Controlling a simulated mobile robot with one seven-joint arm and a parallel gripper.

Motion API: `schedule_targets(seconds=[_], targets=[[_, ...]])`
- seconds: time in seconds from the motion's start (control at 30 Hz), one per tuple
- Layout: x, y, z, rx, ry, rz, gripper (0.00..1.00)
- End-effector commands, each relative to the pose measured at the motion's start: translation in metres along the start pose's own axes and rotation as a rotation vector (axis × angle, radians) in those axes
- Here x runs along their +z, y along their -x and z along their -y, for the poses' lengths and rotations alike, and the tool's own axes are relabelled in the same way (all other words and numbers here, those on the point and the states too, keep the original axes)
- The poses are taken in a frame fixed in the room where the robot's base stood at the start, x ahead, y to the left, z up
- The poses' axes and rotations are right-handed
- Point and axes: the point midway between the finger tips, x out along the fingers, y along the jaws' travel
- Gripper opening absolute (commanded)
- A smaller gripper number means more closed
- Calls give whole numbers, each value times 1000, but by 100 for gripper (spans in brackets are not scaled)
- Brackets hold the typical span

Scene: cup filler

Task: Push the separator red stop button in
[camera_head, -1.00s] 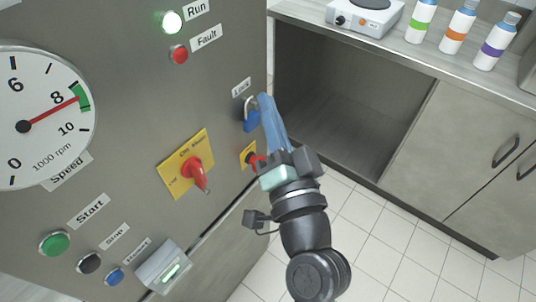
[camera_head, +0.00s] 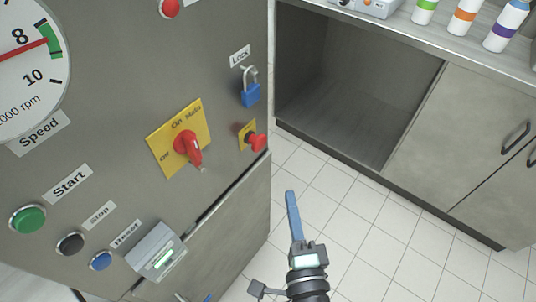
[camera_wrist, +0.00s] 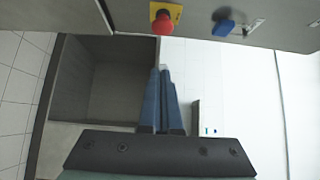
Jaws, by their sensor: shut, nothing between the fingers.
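The red stop button (camera_head: 257,142) sticks out from a small yellow plate near the right edge of the grey separator panel, below the blue padlock. It also shows in the wrist view (camera_wrist: 163,19) at the top, on its yellow plate. My gripper (camera_head: 290,194) is shut and empty, its blue fingers together. In the head view it is below and right of the button, clear of the panel. In the wrist view the fingertips (camera_wrist: 160,70) are below the button in the picture, apart from it.
A red rotary switch (camera_head: 188,146) on a yellow plate juts out left of the button. A blue padlock (camera_head: 250,92) hangs above it. A grey box (camera_head: 156,250) protrudes lower left. An open cabinet (camera_head: 350,80) stands at right, with free tiled floor before it.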

Motion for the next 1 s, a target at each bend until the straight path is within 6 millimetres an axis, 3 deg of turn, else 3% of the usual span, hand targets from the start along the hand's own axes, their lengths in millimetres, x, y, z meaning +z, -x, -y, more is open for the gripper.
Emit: schedule_targets(seconds=[0.5, 0.73, 1.0], targets=[[2, -94, 3, -3, 0, 3, 0], [25, -113, 1, -1, 0, 3, 0], [29, -117, 1, 0, 0, 0, 0]])
